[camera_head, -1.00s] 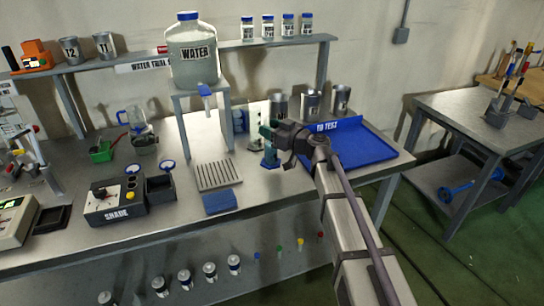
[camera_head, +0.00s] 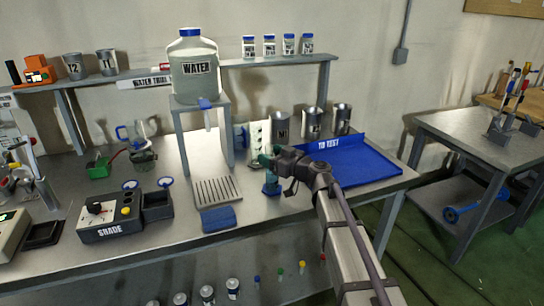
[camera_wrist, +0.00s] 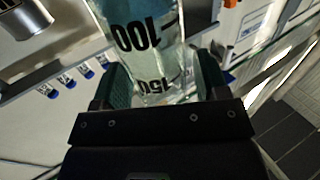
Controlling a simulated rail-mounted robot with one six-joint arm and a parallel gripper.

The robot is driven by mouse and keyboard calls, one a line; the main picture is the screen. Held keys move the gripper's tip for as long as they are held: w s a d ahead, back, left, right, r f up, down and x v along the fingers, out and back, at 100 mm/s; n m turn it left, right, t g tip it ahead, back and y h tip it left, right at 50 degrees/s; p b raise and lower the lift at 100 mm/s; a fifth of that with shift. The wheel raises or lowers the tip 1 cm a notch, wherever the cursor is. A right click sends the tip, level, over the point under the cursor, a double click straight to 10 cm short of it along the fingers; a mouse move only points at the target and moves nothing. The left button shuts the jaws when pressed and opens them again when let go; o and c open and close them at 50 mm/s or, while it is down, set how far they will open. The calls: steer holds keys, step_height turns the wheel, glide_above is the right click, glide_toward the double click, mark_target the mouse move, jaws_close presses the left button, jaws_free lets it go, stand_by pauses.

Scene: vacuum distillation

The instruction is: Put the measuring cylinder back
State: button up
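The clear measuring cylinder (camera_wrist: 150,45) with black 100 and 150 marks fills the upper middle of the wrist view. It lies between the two teal fingers of my gripper (camera_wrist: 163,85), which press close on both sides. In the head view my gripper (camera_head: 268,161) is over the bench, left of the blue tray. A blue foot (camera_head: 271,187), apparently the cylinder's, shows just below it. I cannot tell whether this foot touches the bench. The rest of the cylinder is mostly hidden by the gripper in the head view.
The blue tray (camera_head: 370,172) marked TO TEST is right of the gripper, with metal beakers (camera_head: 312,122) behind it. The water tank (camera_head: 194,68) stands on a raised stand behind.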

steer(key=shift+r, duration=0.15)
steer(key=shift+s+d, duration=0.15)
steer(key=shift+d, duration=0.05)
steer(key=v, duration=1.2)
steer(key=s+d+f+m+g+h, duration=0.25)
steer(key=s+f+g+h, duration=0.2)
steer(key=s+f, duration=0.3)
steer(key=s+d+f+m+g+h, duration=0.25)
steer(key=s+f+g+h, duration=0.2)
steer(key=s+f, duration=0.35)
steer(key=s+d+f+m+g+h, duration=0.1)
steer(key=s+d+m+h, duration=0.4)
steer(key=s+d, duration=0.2)
steer(key=shift+s+f+m+g+h, duration=0.3)
steer(key=shift+s+f+m, duration=0.1)
steer(key=shift+s, duration=0.15)
steer(key=shift+r, duration=0.15)
step_height(320, 180, up, 10)
steer(key=p, duration=1)
